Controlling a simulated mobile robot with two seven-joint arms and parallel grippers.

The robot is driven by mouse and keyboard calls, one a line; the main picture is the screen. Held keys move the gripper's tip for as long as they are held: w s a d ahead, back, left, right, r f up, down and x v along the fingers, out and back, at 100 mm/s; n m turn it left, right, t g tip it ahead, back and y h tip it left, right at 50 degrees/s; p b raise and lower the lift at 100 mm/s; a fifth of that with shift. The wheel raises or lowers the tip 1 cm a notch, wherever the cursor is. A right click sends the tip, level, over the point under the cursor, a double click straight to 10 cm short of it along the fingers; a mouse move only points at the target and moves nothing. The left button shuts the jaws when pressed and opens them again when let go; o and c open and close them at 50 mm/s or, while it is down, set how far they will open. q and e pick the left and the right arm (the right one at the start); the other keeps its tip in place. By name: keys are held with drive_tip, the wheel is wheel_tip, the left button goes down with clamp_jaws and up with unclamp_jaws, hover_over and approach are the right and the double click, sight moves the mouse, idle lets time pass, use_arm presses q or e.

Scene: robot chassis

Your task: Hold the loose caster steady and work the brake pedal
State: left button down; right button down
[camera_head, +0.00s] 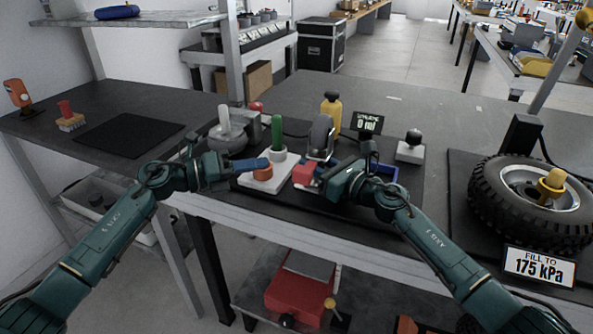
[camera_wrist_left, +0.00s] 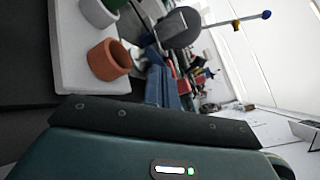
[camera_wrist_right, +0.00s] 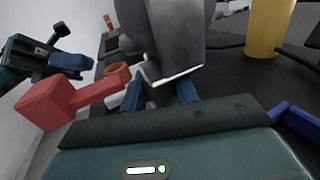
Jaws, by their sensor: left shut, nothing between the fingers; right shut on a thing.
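The loose caster (camera_head: 320,138) stands upright on the dark work mat, its wheel in a pale metal fork. It also shows close up in the right wrist view (camera_wrist_right: 176,30). Its red brake pedal (camera_wrist_right: 48,104) sticks out to the left on a short arm, and shows in the head view (camera_head: 304,173). My right gripper (camera_wrist_right: 160,92) is shut on the lower part of the caster, blue fingers on either side; the exact contact is partly hidden. My left gripper (camera_head: 263,163) is shut and empty, left of the pedal and apart from it, by the orange ring.
A white block (camera_head: 256,184) holds an orange ring (camera_wrist_left: 108,59) and a green-handled post (camera_head: 277,136) close to my left fingers. A yellow bottle (camera_head: 331,106) is behind the loose caster; a tyre (camera_head: 484,190) lies right.

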sight(307, 169)
use_arm(q)
drive_tip(key=shift+s+d, duration=0.25)
drive_tip(key=shift+d, duration=0.5)
drive_tip(key=shift+s+d, duration=0.25)
drive_tip(key=shift+d, duration=0.55)
drive_tip(key=shift+s+d, duration=0.25)
drive_tip(key=shift+d, duration=0.5)
drive_tip(key=shift+d, duration=0.1)
drive_tip(key=shift+s+d, duration=0.15)
drive_tip(key=shift+d, duration=0.15)
